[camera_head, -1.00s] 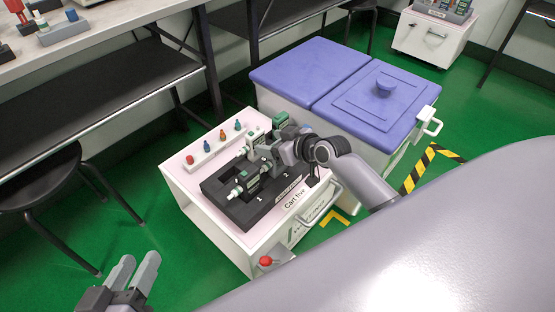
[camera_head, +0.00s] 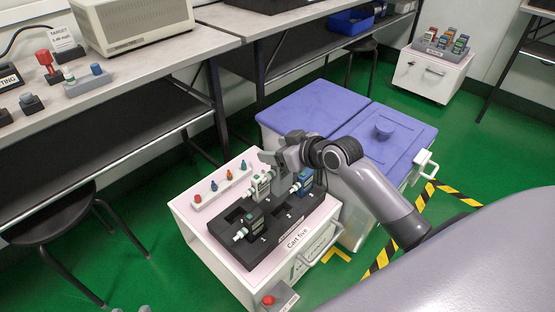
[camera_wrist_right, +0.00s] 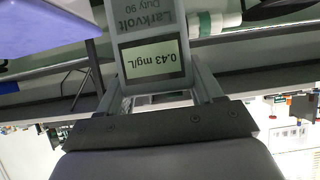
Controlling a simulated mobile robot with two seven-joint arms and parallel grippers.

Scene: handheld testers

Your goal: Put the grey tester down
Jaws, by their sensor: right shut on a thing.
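The grey tester (camera_head: 261,186) is held upright by my right gripper (camera_head: 268,168), over the back part of the black tray (camera_head: 262,258). The right wrist view shows the grey tester (camera_wrist_right: 152,55) between both fingers, its screen reading 0.43 mg/L upside down. I cannot tell whether its foot touches the tray. Only small tips of my left gripper (camera_head: 131,310) show at the bottom edge.
The tray lies on the white cart (camera_head: 215,245) labelled Cart five, beside a rail of small coloured pegs (camera_head: 223,184). A blue-lidded bin (camera_head: 310,118) stands right behind the cart. A bench (camera_head: 130,95) and a black stool (camera_head: 48,212) are at the left.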

